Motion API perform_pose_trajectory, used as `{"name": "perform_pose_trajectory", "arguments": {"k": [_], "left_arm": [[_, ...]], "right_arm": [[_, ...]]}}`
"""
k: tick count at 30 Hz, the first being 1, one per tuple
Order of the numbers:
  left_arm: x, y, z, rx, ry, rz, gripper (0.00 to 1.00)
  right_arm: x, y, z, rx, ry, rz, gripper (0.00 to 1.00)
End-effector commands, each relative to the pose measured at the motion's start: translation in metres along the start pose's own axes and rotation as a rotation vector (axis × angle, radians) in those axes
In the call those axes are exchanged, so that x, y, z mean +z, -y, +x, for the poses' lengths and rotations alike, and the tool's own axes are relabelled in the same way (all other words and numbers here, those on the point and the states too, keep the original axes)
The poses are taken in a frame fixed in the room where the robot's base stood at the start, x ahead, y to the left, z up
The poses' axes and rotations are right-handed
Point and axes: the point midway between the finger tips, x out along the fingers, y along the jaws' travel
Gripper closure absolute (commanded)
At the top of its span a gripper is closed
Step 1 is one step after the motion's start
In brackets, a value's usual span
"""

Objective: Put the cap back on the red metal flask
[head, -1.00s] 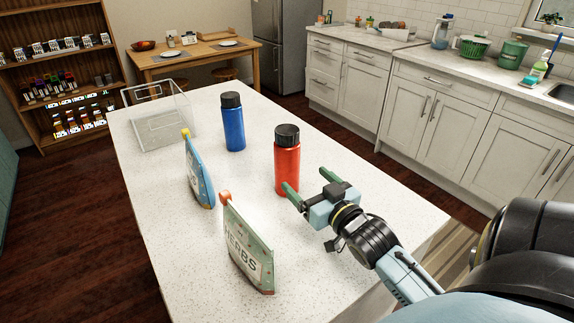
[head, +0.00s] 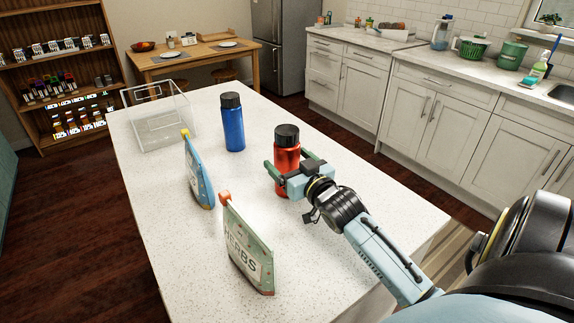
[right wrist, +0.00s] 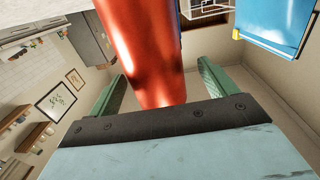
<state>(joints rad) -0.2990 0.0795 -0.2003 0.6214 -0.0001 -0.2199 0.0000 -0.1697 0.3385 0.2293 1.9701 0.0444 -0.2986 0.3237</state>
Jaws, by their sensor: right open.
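The red metal flask (head: 286,154) stands upright on the white speckled island counter. A black cap (head: 287,132) sits on its top. In the right wrist view the red flask (right wrist: 143,50) rises between the green fingers. My right gripper (head: 286,159) is open, with one finger on each side of the flask's body, below the cap. The flask's lower front is partly hidden by the gripper. In the right wrist view a gap shows between each finger of the gripper (right wrist: 161,72) and the flask. My left gripper is out of view.
A blue flask (head: 234,127) with a black top stands behind and left. A blue pouch (head: 198,174) and a green herbs pouch (head: 247,250) stand left and in front. A clear box (head: 160,125) stands at the far left end. The counter's right side is mostly clear.

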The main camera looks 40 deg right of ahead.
Motion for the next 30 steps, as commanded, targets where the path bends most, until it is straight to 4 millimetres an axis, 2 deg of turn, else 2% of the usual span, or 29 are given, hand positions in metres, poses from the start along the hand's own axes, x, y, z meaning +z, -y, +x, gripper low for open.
{"name": "perform_pose_trajectory", "arguments": {"k": [3, 7, 20, 30], "left_arm": [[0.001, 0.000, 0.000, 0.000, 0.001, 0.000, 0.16], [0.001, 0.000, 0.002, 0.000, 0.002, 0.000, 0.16], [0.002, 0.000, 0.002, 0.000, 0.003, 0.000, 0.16], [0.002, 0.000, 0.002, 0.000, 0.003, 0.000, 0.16]], "right_arm": [[-0.006, -0.005, 0.020, 0.001, -0.004, -0.003, 0.16], [-0.004, -0.004, 0.034, 0.000, -0.002, -0.001, 0.16], [-0.004, -0.004, 0.038, 0.000, 0.000, -0.001, 0.16], [-0.004, -0.004, 0.038, 0.000, 0.000, -0.001, 0.60]]}}
